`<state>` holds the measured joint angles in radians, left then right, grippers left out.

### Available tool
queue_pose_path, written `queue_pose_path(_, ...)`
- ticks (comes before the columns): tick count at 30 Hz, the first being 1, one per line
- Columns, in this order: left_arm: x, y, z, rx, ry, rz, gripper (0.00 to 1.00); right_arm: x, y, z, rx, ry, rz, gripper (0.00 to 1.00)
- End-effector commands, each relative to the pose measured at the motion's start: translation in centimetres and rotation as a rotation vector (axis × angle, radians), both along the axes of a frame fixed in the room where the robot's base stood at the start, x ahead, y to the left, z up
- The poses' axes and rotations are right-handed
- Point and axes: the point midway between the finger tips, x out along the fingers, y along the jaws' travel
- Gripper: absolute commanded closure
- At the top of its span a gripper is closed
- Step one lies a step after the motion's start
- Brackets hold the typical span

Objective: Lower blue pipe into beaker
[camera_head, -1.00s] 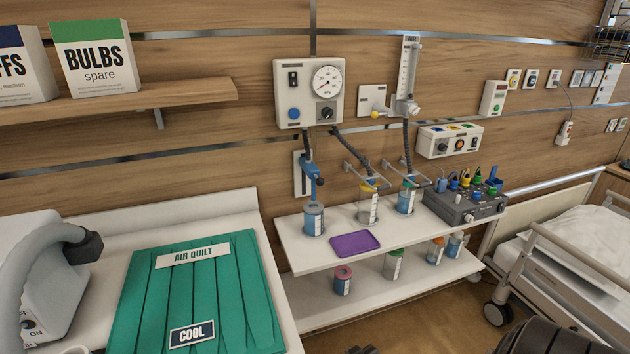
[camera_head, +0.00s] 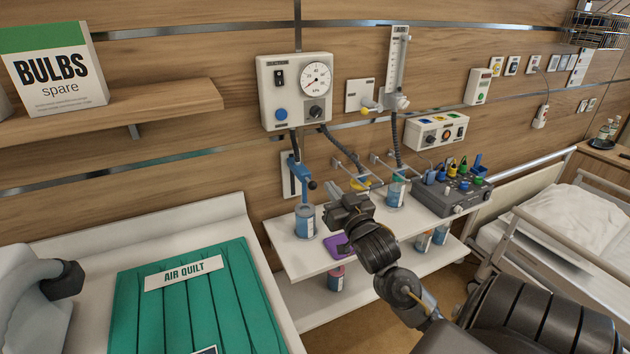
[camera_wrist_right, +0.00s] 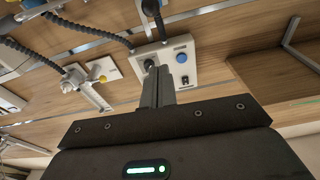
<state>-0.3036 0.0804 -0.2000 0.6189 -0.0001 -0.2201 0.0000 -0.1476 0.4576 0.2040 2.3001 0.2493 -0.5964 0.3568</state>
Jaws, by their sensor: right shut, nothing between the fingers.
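The blue pipe (camera_head: 296,170) hangs at the end of a dark hose below the gauge box, beside a white wall plate. Its lower end is above the beaker (camera_head: 305,222), a clear cup with blue content and a white label on the upper shelf's left part; I cannot tell whether it enters the rim. My right gripper (camera_head: 342,204) is in front of the shelf, right of the pipe and beaker and apart from both. Its fingers show shut and empty in the right wrist view (camera_wrist_right: 157,86).
The gauge box (camera_head: 296,92) and flowmeter (camera_head: 396,70) are on the wall above. Yellow and teal containers (camera_head: 396,194) stand behind my right arm. A purple tray (camera_head: 335,245) lies on the shelf (camera_head: 285,248). The green quilt (camera_head: 190,310) is at left, the bed at right.

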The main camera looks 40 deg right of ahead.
Motion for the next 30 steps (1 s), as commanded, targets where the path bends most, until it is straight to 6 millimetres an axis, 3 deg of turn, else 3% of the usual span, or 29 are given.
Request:
queue_pose_path(8,0.0,0.0,0.8,0.0,0.0,-0.001,0.64,1.7,-0.5,0.5,-0.002,0.0,0.0,1.0)
queue_pose_path(21,0.4,-0.1,3.8,-0.001,-0.006,0.0,0.64,9.8,-3.2,1.7,0.0,0.003,0.0,1.0)
queue_pose_path(24,0.4,-0.1,4.2,-0.001,-0.006,0.0,0.64,9.2,-2.9,-0.4,0.002,0.007,0.0,1.0)
queue_pose_path(30,0.5,-0.1,4.6,-0.002,-0.008,0.0,0.64,8.8,-2.7,-2.2,0.0,0.003,0.0,1.0)
